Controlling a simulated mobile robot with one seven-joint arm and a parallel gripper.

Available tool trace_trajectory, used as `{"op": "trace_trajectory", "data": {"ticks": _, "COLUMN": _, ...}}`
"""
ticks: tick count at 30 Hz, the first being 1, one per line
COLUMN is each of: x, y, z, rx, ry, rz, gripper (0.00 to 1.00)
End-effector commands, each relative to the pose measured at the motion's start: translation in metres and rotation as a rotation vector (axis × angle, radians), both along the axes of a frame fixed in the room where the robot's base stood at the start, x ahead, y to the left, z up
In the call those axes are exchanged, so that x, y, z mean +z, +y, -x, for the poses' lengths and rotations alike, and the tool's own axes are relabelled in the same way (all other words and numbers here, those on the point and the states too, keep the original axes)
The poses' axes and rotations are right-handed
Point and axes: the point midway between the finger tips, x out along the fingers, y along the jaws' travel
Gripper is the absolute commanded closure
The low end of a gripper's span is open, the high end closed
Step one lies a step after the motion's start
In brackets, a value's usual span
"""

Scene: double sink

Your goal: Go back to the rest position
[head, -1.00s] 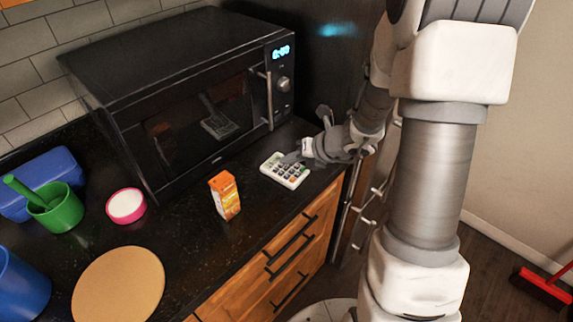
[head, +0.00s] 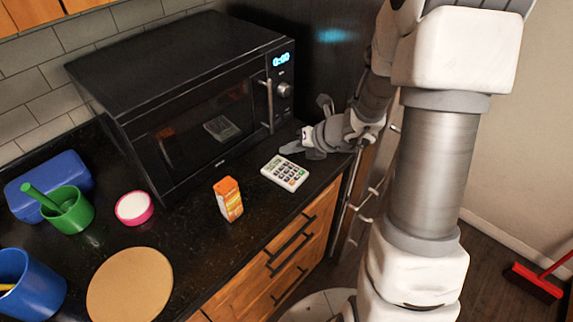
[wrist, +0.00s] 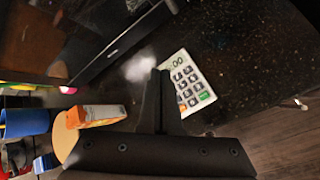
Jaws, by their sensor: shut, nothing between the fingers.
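My gripper (head: 288,149) is at the right end of the counter, near the microwave's front right corner. In the head view it is just behind the white calculator (head: 285,173) and clear of it. In the wrist view the gripper's dark fingers (wrist: 158,88) are together with nothing between them. The calculator (wrist: 188,82) lies just beyond the fingers there, partly covered by them.
A black microwave (head: 190,95) stands at the back of the counter. An orange carton (head: 228,199), a pink bowl (head: 134,208), a green cup (head: 70,212), a blue cup (head: 28,287) and a round board (head: 130,287) are to the left. Drawers (head: 290,250) lie below.

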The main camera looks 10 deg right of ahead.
Motion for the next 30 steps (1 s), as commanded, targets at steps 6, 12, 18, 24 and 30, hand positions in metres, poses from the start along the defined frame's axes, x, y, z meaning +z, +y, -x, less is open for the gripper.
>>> {"op": "trace_trajectory", "data": {"ticks": 6, "x": -0.001, "y": 0.0, "z": 0.0, "rx": 0.0, "ry": 0.0, "rz": 0.0, "gripper": 1.0}}
{"op": "trace_trajectory", "data": {"ticks": 12, "x": -0.001, "y": 0.0, "z": 0.0, "rx": 0.0, "ry": 0.0, "rz": 0.0, "gripper": 1.0}}
{"op": "trace_trajectory", "data": {"ticks": 18, "x": 0.013, "y": 0.008, "z": 0.004, "rx": 0.088, "ry": -0.047, "rz": 0.048, "gripper": 1.0}}
{"op": "trace_trajectory", "data": {"ticks": 24, "x": 0.059, "y": 0.037, "z": 0.028, "rx": 0.458, "ry": -0.234, "rz": 0.258, "gripper": 1.0}}
{"op": "trace_trajectory", "data": {"ticks": 30, "x": 0.1, "y": 0.061, "z": 0.068, "rx": 0.893, "ry": -0.448, "rz": 0.521, "gripper": 1.0}}
